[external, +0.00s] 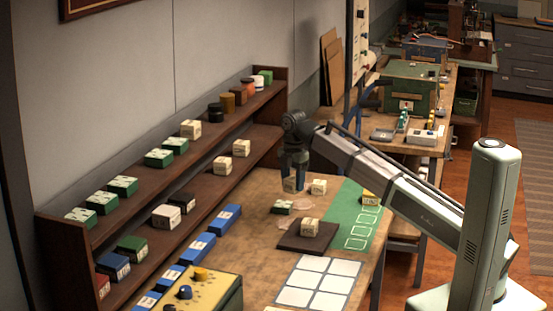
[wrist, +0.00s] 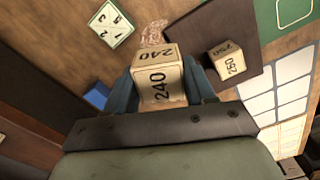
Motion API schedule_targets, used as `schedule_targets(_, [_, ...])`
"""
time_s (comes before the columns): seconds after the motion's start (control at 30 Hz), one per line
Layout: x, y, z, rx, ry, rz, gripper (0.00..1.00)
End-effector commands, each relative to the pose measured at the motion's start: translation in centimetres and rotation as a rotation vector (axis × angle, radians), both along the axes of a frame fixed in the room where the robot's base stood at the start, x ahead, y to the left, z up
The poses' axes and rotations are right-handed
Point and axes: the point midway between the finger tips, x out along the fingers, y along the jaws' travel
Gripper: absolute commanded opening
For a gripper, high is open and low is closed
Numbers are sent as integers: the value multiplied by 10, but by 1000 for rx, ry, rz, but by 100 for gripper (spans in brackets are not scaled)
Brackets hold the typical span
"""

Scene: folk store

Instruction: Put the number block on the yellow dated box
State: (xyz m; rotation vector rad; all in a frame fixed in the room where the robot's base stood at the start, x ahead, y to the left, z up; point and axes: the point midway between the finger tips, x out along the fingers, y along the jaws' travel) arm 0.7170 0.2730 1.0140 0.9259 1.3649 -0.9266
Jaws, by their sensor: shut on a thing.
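My gripper (external: 293,178) is shut on a cream number block (wrist: 160,78) marked 240. In the external view the held block (external: 290,185) is at or just above the wooden table, partly covered by the fingers; I cannot tell if it touches. A small yellow and dark box (external: 369,198), likely the yellow dated box, sits on the green mat to the right of my gripper. Its markings are too small to read. It is not visible in the wrist view.
A cream block (external: 310,227) stands on a dark board (external: 293,244); it reads 250 in the wrist view (wrist: 226,62). Another cream block (external: 318,187) and a green-and-white block (external: 283,207) stand close by. A shelf (external: 75,237) with several blocks lines the wall. A white grid (external: 318,283) lies in front.

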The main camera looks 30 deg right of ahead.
Motion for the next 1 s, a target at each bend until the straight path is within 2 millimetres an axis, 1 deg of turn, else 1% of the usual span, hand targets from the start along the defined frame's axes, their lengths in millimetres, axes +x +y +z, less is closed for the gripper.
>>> schedule_targets(0.03, [7,-18,2,0,0,-27,24])
schedule_targets(0.2, [22,-73,7,0,-1,-106,24])
schedule_targets(0.47, [37,-159,15,0,-1,-227,24])
schedule_targets(0.5, [38,-172,17,0,-1,-246,24])
schedule_targets(0.7, [38,-237,23,0,0,-340,24])
schedule_targets(0.8, [35,-264,26,0,-1,-391,24])
schedule_targets(1.0, [26,-310,32,0,-1,-516,24])
